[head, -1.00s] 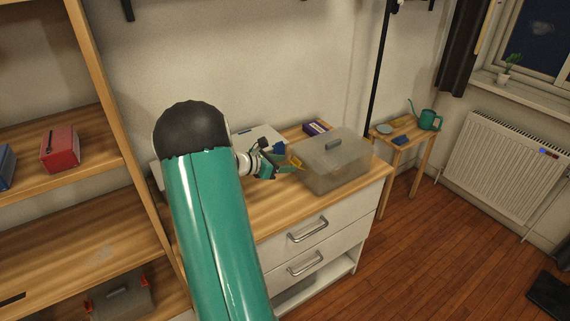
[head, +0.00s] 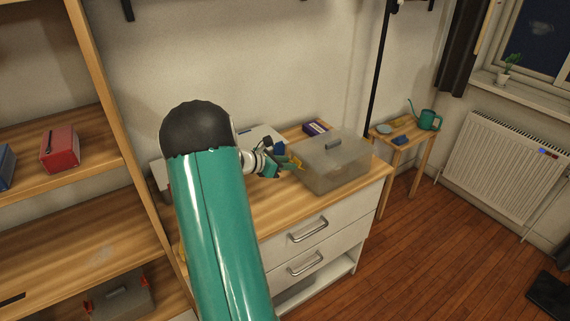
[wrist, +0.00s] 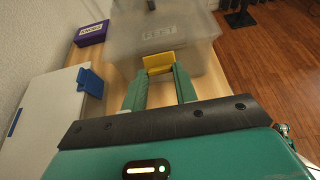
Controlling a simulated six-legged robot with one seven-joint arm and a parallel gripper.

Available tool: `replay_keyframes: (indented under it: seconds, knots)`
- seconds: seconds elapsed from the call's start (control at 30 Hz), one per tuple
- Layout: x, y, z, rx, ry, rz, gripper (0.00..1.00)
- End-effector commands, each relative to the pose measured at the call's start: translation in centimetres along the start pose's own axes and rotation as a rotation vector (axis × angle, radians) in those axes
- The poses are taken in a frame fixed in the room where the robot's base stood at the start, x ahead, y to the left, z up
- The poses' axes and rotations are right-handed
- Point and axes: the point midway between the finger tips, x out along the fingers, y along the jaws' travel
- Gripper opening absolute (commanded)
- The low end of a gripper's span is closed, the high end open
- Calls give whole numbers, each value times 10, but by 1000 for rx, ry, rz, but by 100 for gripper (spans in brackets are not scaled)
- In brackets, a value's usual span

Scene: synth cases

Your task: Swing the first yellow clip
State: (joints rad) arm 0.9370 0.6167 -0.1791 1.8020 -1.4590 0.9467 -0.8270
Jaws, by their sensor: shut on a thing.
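A translucent grey case (head: 338,165) with a lid and a dark handle stands on the wooden top of the drawer cabinet. In the wrist view the case (wrist: 190,58) carries a label on its lid. A yellow clip (wrist: 159,62) is at its near side, tilted outward. My gripper (wrist: 160,80) has its two green fingers on either side of the clip, shut on it. In the head view my gripper (head: 287,166) is at the left end of the case, and the yellow clip (head: 297,162) shows small at its tips. The case's far side is hidden.
A white case (wrist: 48,105) with a blue clip (wrist: 91,82) lies to the left. A purple box (wrist: 91,34) stands behind it. A small side table (head: 400,140) holds a green watering can (head: 429,121). Shelves with a red case (head: 60,149) stand at the left.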

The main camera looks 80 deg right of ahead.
Motion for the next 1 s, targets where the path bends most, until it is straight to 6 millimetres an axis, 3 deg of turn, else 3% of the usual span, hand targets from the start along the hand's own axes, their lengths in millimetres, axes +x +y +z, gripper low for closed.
replay_keyframes:
  seconds: [0.27,1.0]
  knots:
    - [3,0,14,8,138,2,6]
    - [35,0,54,6,758,1,6]
